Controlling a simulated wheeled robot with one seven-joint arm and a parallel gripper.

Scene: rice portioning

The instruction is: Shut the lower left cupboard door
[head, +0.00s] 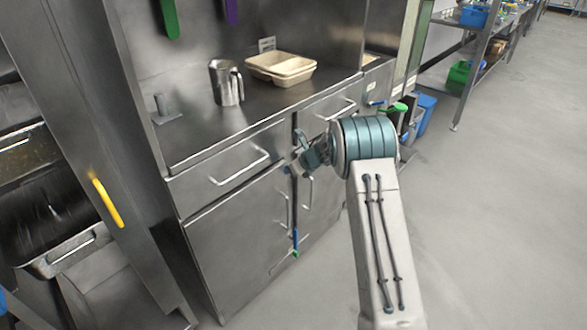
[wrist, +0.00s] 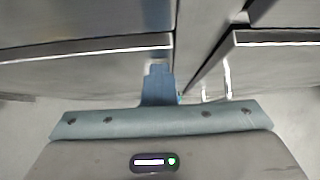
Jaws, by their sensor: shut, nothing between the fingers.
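The lower left cupboard door (head: 235,250) is a steel panel under a drawer in the counter unit. Its upright handle (head: 283,210) is by its right edge. My gripper (head: 298,166) is shut and empty, near the top right corner of this door. In the wrist view my gripper (wrist: 158,75) points at the dark gap between two steel fronts. Contact with the door cannot be made out.
The lower right door (head: 322,205) is beside it, partly behind my arm. A drawer handle (head: 240,168) sticks out above. A steel jug (head: 227,83) and beige trays (head: 281,68) stand on the counter. Open floor (head: 480,220) lies to the right.

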